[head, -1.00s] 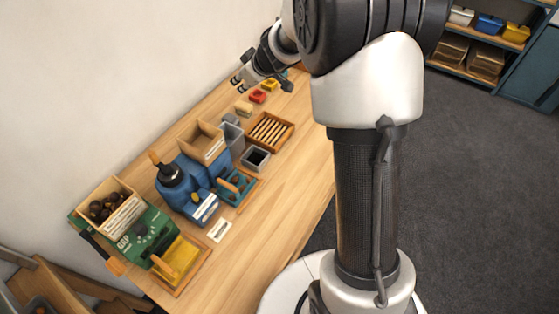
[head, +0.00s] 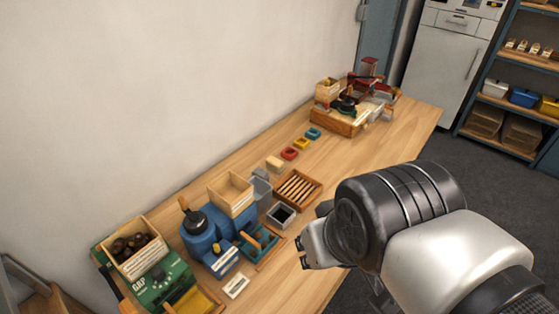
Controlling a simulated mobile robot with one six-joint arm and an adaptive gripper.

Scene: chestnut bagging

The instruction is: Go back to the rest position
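My gripper (head: 304,254) shows in the head view at the right of the bench's front edge, partly hidden by my own arm. It is raised near a small dark-centred grey tray (head: 281,214), and I see nothing held in it. Its fingers are too small and foreshortened to tell whether they are open or shut. My arm reaches in from the lower right corner of the view.
The wooden bench (head: 330,195) carries a bin of chestnuts (head: 130,246), a green machine (head: 165,281), a blue machine (head: 201,234), a slatted wooden tray (head: 297,189) and small coloured trays (head: 301,143). A sealing station (head: 340,121) stands at the far end. Dark floor lies beyond.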

